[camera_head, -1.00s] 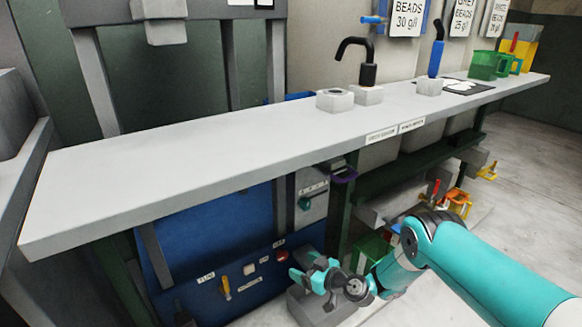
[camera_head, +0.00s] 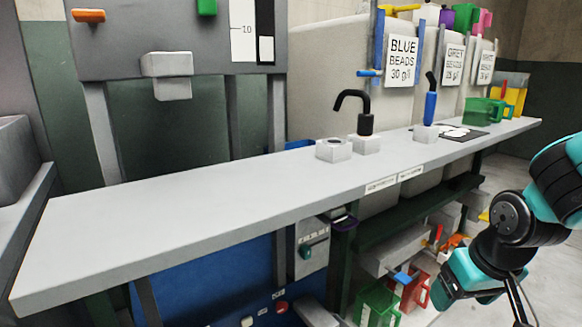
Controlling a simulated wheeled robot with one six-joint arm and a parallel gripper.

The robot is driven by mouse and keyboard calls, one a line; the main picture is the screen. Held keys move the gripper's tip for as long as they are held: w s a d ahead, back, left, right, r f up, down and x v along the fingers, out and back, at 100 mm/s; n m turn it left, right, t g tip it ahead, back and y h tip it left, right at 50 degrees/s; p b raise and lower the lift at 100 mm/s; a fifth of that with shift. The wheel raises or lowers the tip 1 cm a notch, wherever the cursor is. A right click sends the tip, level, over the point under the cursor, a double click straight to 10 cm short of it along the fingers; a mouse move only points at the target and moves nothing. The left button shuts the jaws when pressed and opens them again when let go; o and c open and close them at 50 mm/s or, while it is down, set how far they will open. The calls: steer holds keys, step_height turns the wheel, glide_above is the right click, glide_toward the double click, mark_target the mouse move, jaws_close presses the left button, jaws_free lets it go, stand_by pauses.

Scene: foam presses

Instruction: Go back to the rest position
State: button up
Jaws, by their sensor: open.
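My arm is folded up at the right edge, with teal and black links. My gripper (camera_head: 452,287) is at its lower end, at the lower right, in front of and below the right part of the bench. It is open, and nothing shows in it. The fingers are small and partly hidden by the wrist, so their exact gap is hard to see. It is apart from the bench top.
A long grey bench (camera_head: 190,205) runs across the view, its left half bare. A black spout (camera_head: 352,100), a blue-handled tool (camera_head: 430,105) and green jugs (camera_head: 478,111) stand towards its right. Green and red containers (camera_head: 375,305) sit below, left of my gripper.

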steer(key=s+a+r+n+g+y, duration=0.2)
steer(key=s+a+r+n, duration=0.15)
steer(key=s+a, duration=0.3)
steer(key=s+a+r+n+g+y, duration=0.1)
steer(key=s+a+r+n, duration=0.1)
steer(key=s+a+r, duration=0.4)
step_height(320, 180, up, 26)
steer(key=s+p, duration=0.2)
steer(key=p, duration=2.4)
steer(key=shift+p, duration=0.4)
steer(key=shift+s, duration=0.1)
